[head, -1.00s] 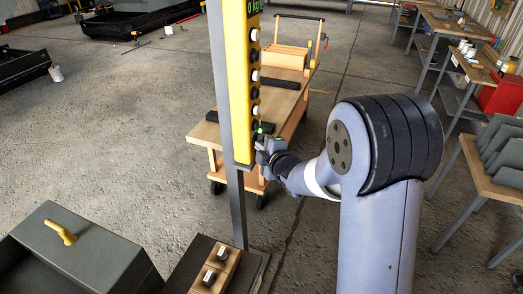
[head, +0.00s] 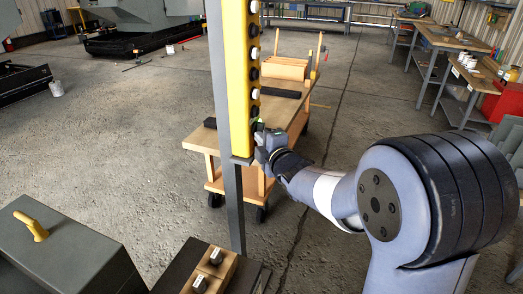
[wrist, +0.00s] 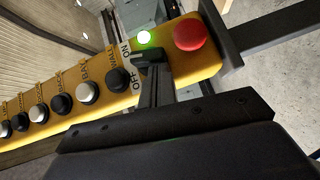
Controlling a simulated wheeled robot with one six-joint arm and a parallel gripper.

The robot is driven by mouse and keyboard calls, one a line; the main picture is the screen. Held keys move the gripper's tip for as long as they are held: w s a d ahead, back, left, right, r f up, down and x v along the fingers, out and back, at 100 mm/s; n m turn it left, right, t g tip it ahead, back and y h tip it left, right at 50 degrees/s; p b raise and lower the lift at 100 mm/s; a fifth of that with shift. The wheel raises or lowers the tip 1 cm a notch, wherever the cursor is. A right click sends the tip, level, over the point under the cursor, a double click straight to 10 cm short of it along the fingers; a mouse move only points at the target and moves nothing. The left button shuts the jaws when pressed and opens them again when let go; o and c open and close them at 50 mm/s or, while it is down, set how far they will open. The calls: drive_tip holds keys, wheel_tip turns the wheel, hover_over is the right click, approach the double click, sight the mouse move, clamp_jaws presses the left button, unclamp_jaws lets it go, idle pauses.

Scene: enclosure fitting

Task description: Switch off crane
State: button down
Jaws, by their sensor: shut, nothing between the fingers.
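The yellow crane control pendant (head: 240,90) stands upright on a grey post in the head view. In the wrist view the pendant (wrist: 110,85) runs diagonally, with a row of black and white buttons, ON and OFF labels, a lit green lamp (wrist: 144,37) and a red mushroom button (wrist: 190,34). My gripper (head: 262,138) is at the pendant's lower right side. In the wrist view its shut fingers (wrist: 154,66) are beside the ON/OFF labels, just below the green lamp. They cover the control there, and I cannot tell whether they touch it.
A wooden cart (head: 270,110) with dark bars stands behind the pendant. Workbenches (head: 450,40) line the right. Open concrete floor lies left.

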drive_tip(key=n+t+y+b, duration=0.1)
drive_tip(key=n+b, duration=0.1)
drive_tip(key=b, duration=0.5)
drive_tip(key=f+n+t+y+b, duration=0.1)
drive_tip(key=b, duration=0.7)
drive_tip(key=w+f+n+t+y+b, duration=0.1)
drive_tip(key=n+b, duration=0.1)
drive_tip(key=b, duration=0.6)
drive_tip(key=shift+d+n+t, duration=0.2)
drive_tip(key=shift+n+t, duration=0.1)
drive_tip(key=shift+t, duration=0.1)
drive_tip(key=shift+s+f, duration=0.1)
drive_tip(key=shift+f, duration=0.05)
